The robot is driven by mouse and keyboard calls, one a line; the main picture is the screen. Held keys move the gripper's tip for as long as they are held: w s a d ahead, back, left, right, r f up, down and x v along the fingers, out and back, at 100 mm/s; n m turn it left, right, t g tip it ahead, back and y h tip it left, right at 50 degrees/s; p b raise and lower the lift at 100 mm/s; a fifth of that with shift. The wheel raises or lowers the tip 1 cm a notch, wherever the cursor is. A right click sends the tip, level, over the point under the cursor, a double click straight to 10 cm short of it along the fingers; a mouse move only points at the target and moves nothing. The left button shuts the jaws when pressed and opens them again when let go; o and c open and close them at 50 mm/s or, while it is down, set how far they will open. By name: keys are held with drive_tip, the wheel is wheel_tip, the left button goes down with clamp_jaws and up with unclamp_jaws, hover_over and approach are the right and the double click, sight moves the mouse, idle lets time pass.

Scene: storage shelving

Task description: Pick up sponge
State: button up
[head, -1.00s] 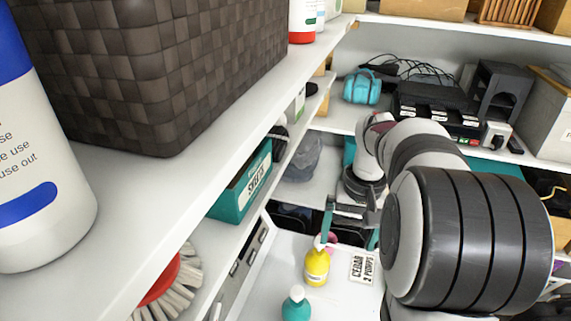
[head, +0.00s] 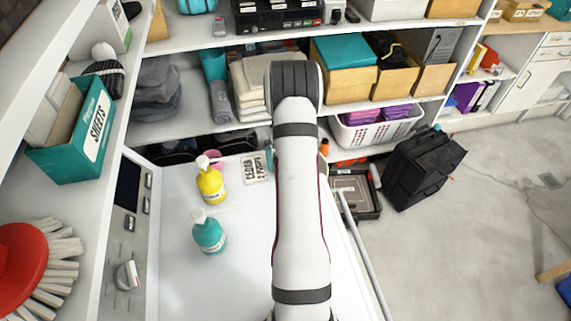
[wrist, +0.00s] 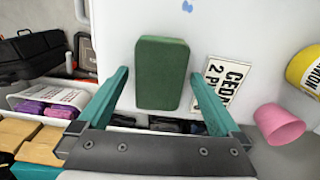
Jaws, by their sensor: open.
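The sponge (wrist: 162,74) is a dark green rounded block lying on the white surface in the wrist view. My gripper (wrist: 158,84) has its two teal fingers apart, one on each side of the sponge in the picture. I cannot tell how far above it the fingers are, and no contact shows. In the head view my arm hides the sponge and nearly all of the gripper.
A sign (head: 255,168) lies beside the sponge. A yellow bottle (head: 211,183) and a teal bottle (head: 208,234) stand on the white top (head: 175,270). A pink cup-like thing (wrist: 279,123) is near the sign. Shelves with a laundry basket (head: 375,129) stand behind.

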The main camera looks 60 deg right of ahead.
drive_tip(key=shift+f, duration=0.45)
drive_tip(key=c, duration=1.3)
drive_tip(key=shift+r, duration=0.6)
wheel_tip(320, 180, up, 3)
drive_tip(key=shift+r, duration=0.1)
drive_tip(key=s+r, duration=0.2)
drive_tip(key=s, duration=0.2)
drive_tip(key=s+r, duration=0.2)
drive_tip(key=s, duration=0.1)
drive_tip(key=s+r, duration=0.2)
drive_tip(key=s, duration=0.2)
drive_tip(key=shift+s+d+r, duration=0.35)
drive_tip(key=shift+d, duration=0.05)
